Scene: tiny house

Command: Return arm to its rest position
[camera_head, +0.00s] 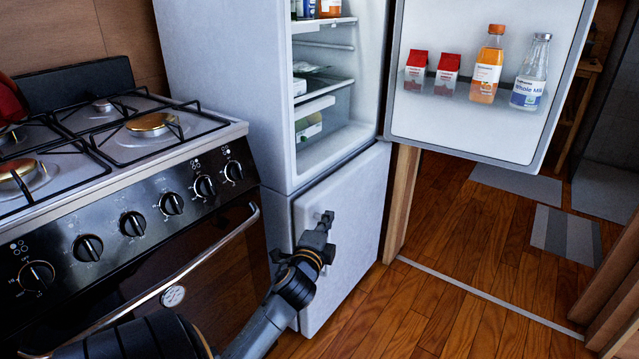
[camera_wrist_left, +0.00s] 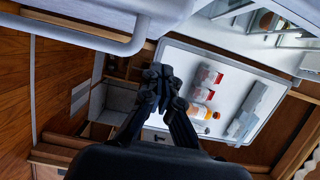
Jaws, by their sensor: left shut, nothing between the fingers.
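My left arm comes in from the bottom left in the head view. Its gripper (camera_head: 326,220) is in front of the fridge's closed lower door (camera_head: 352,240), below the open upper compartment. In the left wrist view the fingers of my left gripper (camera_wrist_left: 160,82) are together with nothing between them. The open fridge door (camera_wrist_left: 262,88) lies beyond them there. I cannot tell whether the gripper touches the lower door. My right gripper is in neither view.
The stove (camera_head: 120,200) stands at the left. The upper fridge door (camera_head: 490,130) is swung open to the right, with two red cartons, an orange bottle (camera_head: 487,68) and a milk bottle (camera_head: 530,75) in its rack. The wooden floor (camera_head: 440,310) at the front right is clear.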

